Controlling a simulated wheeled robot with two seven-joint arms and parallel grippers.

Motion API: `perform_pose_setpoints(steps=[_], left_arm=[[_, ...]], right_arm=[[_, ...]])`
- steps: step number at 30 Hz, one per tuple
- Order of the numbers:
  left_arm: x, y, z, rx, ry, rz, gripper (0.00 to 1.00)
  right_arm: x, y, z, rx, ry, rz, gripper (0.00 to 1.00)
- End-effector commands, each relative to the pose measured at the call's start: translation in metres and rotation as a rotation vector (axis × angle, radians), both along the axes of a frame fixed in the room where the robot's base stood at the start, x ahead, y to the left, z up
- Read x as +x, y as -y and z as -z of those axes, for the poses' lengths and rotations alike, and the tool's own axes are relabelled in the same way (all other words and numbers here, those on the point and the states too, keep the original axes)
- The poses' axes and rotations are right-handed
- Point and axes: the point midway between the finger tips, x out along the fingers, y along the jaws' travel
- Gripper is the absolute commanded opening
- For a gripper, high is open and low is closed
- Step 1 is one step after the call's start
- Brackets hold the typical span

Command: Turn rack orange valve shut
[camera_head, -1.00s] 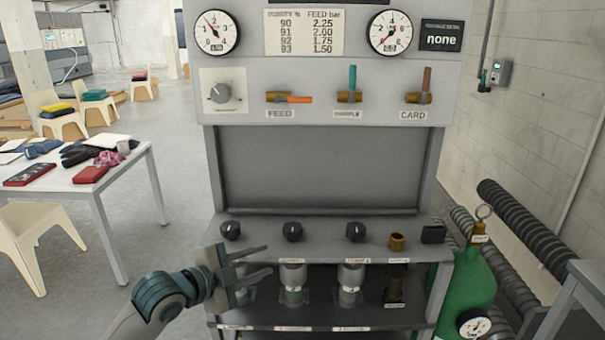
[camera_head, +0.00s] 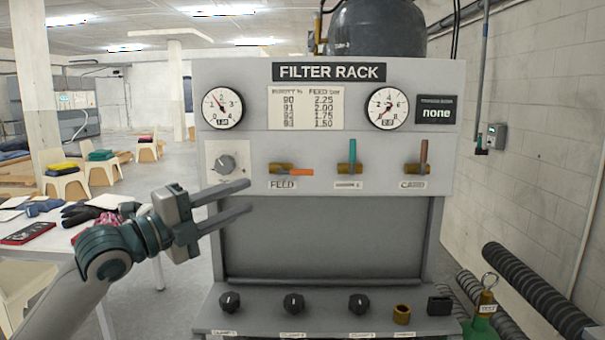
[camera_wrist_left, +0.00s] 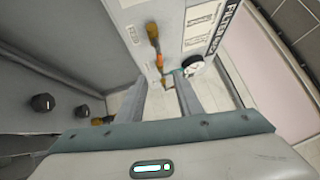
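The orange valve handle (camera_head: 295,172) lies horizontal, pointing right from its brass body (camera_head: 279,168) above the FEED label on the filter rack (camera_head: 325,71). In the left wrist view the orange handle (camera_wrist_left: 159,62) shows beyond the fingers. My left gripper (camera_head: 249,197) is open, its two fingers apart with nothing between them. In the head view it is left of and slightly below the FEED valve, in front of the panel. No contact with the handle shows. My right gripper is out of view.
A teal-handled valve (camera_head: 353,151) and a brown-handled valve (camera_head: 423,152), both upright, stand to the right. A selector knob (camera_head: 224,164) is close above the left gripper. Several black knobs line the lower ledge (camera_head: 330,325). A cluttered white table (camera_head: 60,236) stands left.

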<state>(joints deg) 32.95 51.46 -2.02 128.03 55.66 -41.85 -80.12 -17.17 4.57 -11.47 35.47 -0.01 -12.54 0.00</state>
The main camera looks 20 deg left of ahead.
Motion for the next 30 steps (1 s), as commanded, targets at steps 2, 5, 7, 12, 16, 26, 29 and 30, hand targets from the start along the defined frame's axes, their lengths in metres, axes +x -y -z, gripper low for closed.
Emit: perform_pose_setpoints(steps=[2, 5, 7, 12, 16, 26, 29, 30], left_arm=[[0.001, 0.001, 0.000, -0.001, 0.000, 0.000, 0.33], [0.003, 0.002, -0.001, -0.002, -0.001, 0.000, 0.33], [0.007, 0.004, -0.002, -0.003, -0.001, 0.000, 0.33], [0.020, 0.011, -0.006, -0.005, -0.001, 0.001, 0.33], [0.035, 0.020, -0.009, -0.006, -0.003, 0.001, 0.33], [0.079, 0.046, -0.016, -0.005, -0.003, 0.002, 0.33], [0.094, 0.054, -0.019, -0.005, -0.003, 0.002, 0.33], [0.100, 0.057, -0.020, -0.006, -0.003, 0.002, 0.33]], right_arm=[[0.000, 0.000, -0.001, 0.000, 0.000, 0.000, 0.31], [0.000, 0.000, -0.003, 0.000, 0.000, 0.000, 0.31], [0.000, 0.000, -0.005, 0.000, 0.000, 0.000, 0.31], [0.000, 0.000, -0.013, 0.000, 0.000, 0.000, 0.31], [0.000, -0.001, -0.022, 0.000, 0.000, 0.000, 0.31], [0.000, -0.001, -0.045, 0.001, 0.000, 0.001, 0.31], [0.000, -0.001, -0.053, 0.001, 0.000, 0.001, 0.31], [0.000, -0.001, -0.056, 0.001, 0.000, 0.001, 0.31]])
